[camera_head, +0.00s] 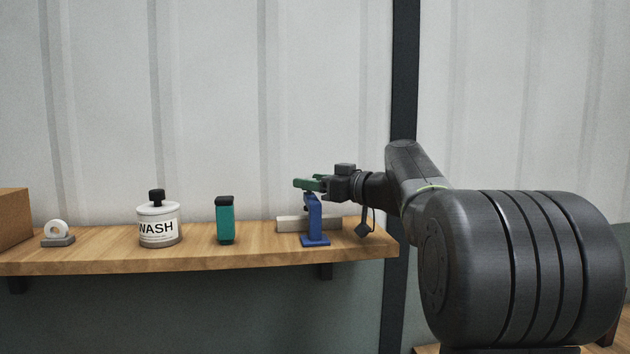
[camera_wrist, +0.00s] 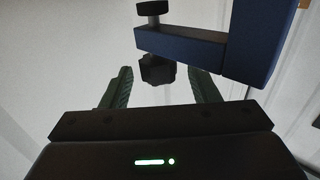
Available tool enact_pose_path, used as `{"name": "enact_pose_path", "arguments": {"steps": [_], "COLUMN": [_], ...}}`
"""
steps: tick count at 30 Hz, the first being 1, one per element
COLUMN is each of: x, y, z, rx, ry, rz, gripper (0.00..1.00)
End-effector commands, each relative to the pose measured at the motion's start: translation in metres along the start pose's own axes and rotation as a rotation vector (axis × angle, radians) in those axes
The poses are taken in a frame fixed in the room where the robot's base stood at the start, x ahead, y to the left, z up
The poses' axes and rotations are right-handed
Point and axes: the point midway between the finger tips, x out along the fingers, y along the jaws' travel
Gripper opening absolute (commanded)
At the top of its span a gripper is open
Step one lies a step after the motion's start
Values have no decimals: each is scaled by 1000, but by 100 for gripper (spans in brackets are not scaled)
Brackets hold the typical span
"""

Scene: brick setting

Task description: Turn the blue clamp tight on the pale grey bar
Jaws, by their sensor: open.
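The blue clamp (camera_head: 313,222) stands upright on the wooden shelf at its right part. The pale grey bar (camera_head: 290,224) lies level by the clamp, partly hidden behind it. My gripper (camera_head: 308,184) reaches in from the right at the top of the clamp, with green fingers. In the wrist view the blue clamp (camera_wrist: 185,44) shows its arm, with a dark knob (camera_wrist: 157,69) on one side and a dark disc (camera_wrist: 152,8) on the other. The knob appears between the open fingers, with a gap at each side. I cannot make out the bar there.
On the shelf (camera_head: 110,242) stand a teal bottle with a black cap (camera_head: 225,220), a white WASH jar (camera_head: 158,222) and a white ring on a grey base (camera_head: 57,234). A brown box (camera_head: 14,217) is at the far left. A ribbed wall is behind.

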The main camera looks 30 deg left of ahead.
Motion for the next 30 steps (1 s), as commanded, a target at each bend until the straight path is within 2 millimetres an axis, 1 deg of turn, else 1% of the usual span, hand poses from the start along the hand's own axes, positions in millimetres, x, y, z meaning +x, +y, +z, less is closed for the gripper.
{"name": "enact_pose_path", "arguments": {"steps": [4,8,9,11,20,26,30], "x": [0,0,0,0,0,1,2], "y": [0,0,0,0,-1,-4,-6], "z": [0,0,0,0,3,6,5], "rx": [0,0,0,1,1,1,1], "ry": [0,0,0,0,-2,-3,-4], "rz": [0,0,0,0,29,124,221], "gripper": [55,30,22,10,11,11,11]}}
